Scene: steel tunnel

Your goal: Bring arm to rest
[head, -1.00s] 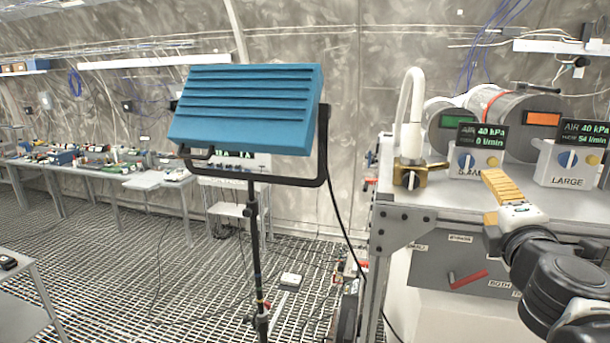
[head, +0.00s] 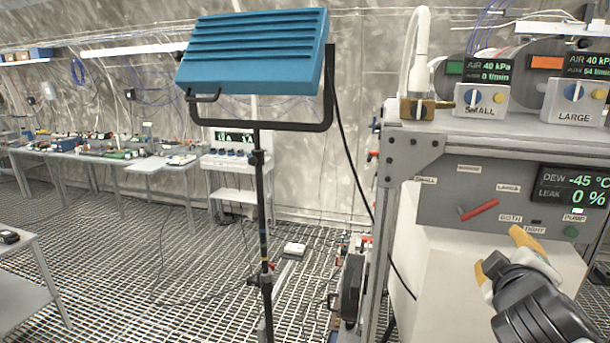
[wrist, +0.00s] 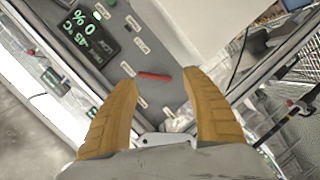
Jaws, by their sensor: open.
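My gripper (head: 502,262) is at the lower right of the head view, in front of the grey control panel (head: 450,205) under the bench top. In the wrist view its two yellow fingers (wrist: 165,110) stand wide apart with nothing between them. Beyond the fingers, the red lever (wrist: 154,76) on the panel shows in the gap. The same red lever (head: 479,210) shows in the head view, up and left of the gripper, tilted up to the right. I cannot tell exactly how far the fingertips are from the panel.
A blue lamp (head: 255,52) on a black stand is left of the bench. The bench top (head: 500,125) carries a white tap (head: 418,60) and dial boxes marked small (head: 482,98) and large (head: 577,102). A dew and leak display (head: 574,187) is on the panel. The grid floor (head: 190,270) has open room.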

